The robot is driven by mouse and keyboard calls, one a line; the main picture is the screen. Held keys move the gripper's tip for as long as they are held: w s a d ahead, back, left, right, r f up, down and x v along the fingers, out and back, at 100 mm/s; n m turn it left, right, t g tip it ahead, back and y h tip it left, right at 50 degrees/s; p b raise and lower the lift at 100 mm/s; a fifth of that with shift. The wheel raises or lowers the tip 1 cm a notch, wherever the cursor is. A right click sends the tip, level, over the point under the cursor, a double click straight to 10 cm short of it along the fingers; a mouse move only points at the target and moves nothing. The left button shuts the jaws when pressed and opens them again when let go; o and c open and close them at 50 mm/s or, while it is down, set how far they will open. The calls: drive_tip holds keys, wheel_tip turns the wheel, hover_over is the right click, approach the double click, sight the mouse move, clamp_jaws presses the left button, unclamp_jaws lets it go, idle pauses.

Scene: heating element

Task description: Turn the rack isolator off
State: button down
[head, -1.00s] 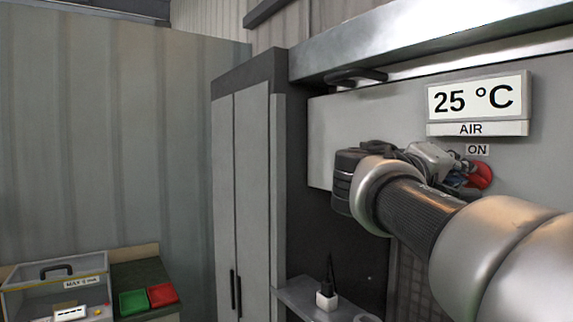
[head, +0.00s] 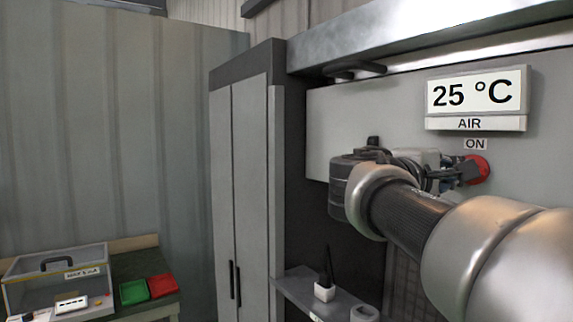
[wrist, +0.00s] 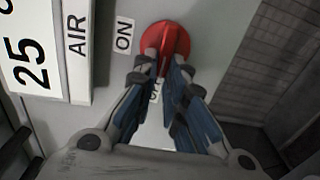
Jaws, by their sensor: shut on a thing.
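The rack isolator is a round red knob (head: 482,168) on the grey panel, below the "ON" label (head: 475,144). In the wrist view the knob (wrist: 172,38) is at the top centre, beside the "ON" label (wrist: 123,35). My gripper (wrist: 165,66) is shut on the knob's grip, with a blue-padded finger on each side. The grip seems to run toward a second label (wrist: 154,92), mostly hidden between the fingers. In the head view my gripper (head: 464,173) reaches the knob from the left.
A "25 °C" display (head: 473,96) with an "AIR" label is above the knob. A metal ledge (head: 430,45) juts out higher up. A small shelf (head: 295,286) is below my arm. A tall grey cabinet (head: 250,180) stands to the left, and a bench with red and green trays (head: 163,285) is farther left.

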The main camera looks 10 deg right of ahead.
idle(0.3)
drive_tip(key=c, duration=1.6)
unclamp_jaws()
drive_tip(key=shift+c, duration=0.2)
drive_tip(key=shift+a, duration=0.1)
drive_tip(key=v, duration=1.2)
